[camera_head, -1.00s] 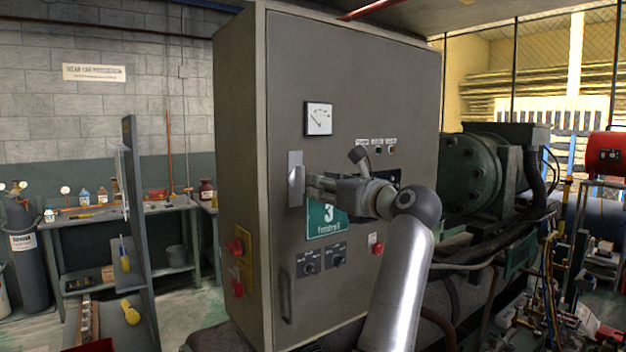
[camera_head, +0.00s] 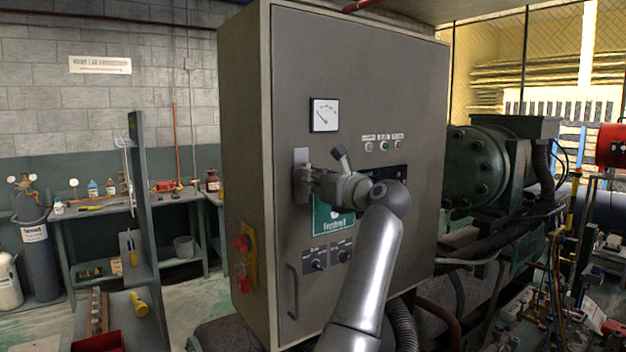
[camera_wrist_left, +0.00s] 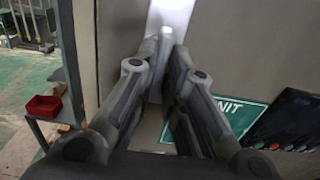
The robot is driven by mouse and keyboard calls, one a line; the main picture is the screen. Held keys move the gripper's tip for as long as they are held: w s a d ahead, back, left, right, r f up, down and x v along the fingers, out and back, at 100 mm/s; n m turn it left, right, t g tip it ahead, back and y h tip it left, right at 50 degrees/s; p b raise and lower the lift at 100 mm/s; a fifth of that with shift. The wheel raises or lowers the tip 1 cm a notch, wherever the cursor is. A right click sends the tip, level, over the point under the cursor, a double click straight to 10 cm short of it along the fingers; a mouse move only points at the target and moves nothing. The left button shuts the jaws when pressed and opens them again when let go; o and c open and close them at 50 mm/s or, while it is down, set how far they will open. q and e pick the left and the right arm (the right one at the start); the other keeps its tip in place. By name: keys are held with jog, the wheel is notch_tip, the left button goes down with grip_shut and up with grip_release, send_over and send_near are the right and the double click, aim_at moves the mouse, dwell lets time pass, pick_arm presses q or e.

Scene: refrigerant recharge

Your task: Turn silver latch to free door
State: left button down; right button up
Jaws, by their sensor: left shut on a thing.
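The grey cabinet door (camera_head: 375,75) stands closed. The silver latch (camera_head: 299,166) is a bright upright plate on the door's left side, below the dial gauge. It also shows in the left wrist view as a pale plate (camera_wrist_left: 172,16) at the top middle. My left gripper (camera_head: 310,183) is at the latch, its fingers shut on it. In the left wrist view the fingertips (camera_wrist_left: 168,52) come close together just below the plate. My right gripper is not in view.
A dial gauge (camera_head: 324,115), a green sign (camera_head: 331,221) and knobs (camera_head: 318,265) sit on the door. A curved door handle (camera_head: 292,292) is lower left. Red switches (camera_head: 242,262) are on the cabinet's side. Left of the cabinet are a workbench (camera_head: 100,209) and open floor.

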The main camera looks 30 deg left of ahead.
pick_arm(q)
jog(key=n+b, duration=0.2)
jog(key=n, duration=0.2)
jog(key=shift+r, duration=0.1)
dwell(0.4)
